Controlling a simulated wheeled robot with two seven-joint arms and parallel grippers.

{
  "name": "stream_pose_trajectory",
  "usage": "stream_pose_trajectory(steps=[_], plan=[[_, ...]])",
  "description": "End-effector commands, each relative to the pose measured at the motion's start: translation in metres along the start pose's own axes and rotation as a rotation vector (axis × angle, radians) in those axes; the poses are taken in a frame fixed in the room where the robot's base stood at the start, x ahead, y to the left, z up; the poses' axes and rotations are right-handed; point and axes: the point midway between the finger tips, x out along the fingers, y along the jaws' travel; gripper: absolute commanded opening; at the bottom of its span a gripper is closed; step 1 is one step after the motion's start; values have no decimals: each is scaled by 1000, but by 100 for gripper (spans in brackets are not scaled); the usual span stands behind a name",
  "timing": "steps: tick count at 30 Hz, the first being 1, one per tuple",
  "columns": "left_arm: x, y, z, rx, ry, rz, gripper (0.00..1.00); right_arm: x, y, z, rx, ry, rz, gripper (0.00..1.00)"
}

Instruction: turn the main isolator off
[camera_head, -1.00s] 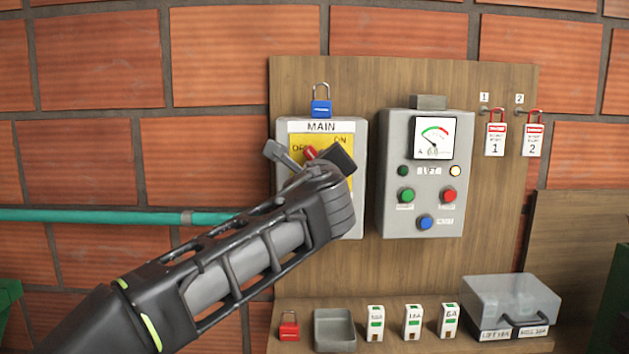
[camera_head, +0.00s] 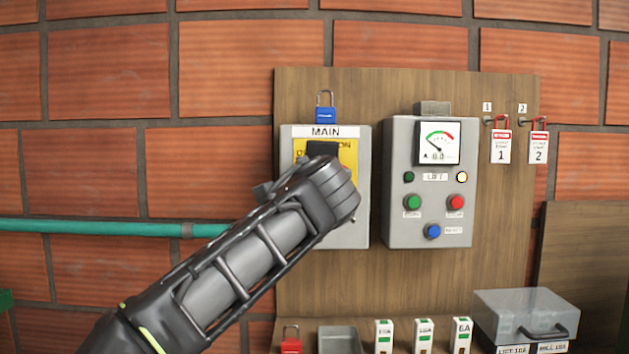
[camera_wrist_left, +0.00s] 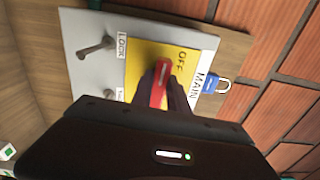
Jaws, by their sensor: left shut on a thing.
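The main isolator (camera_head: 346,225) is a grey box with a yellow plate and a MAIN label on the board. My left gripper (camera_head: 293,170) is in front of its plate, with its fingers tilted and its wrist covering OFF in part. In the left wrist view, the red handle (camera_wrist_left: 160,82) sits at the dark fingertips of my left gripper (camera_wrist_left: 168,92), which is shut on it. OFF is readable beside the handle there. In the head view the handle is hidden behind the gripper, so its exact angle is unclear. My right gripper is not in view.
A blue padlock (camera_head: 326,115) is above the isolator. A grey lever (camera_wrist_left: 97,47) is near a LOCK label. The lift panel (camera_head: 400,235) stands close on the right. Below are a red padlock (camera_head: 291,343), a grey tray (camera_head: 338,332), several fuses and a clear-lidded box (camera_head: 525,310).

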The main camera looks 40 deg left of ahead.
Motion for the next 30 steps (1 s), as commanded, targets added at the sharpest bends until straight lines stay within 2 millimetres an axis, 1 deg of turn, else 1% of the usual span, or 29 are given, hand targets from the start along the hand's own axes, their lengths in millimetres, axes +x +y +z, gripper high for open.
stream_pose_trajectory(steps=[1,6,18,19,27,30], plan=[[0,-1,3,-20,-6,-5,0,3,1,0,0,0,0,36],[0,-2,4,-58,-6,-6,0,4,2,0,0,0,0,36],[0,-3,4,-68,-6,-7,0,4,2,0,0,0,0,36],[0,-4,4,-68,-6,-7,21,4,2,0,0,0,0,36],[0,-2,2,-65,-3,-4,42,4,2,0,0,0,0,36],[0,-1,1,-64,-2,-4,42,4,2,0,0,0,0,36]])
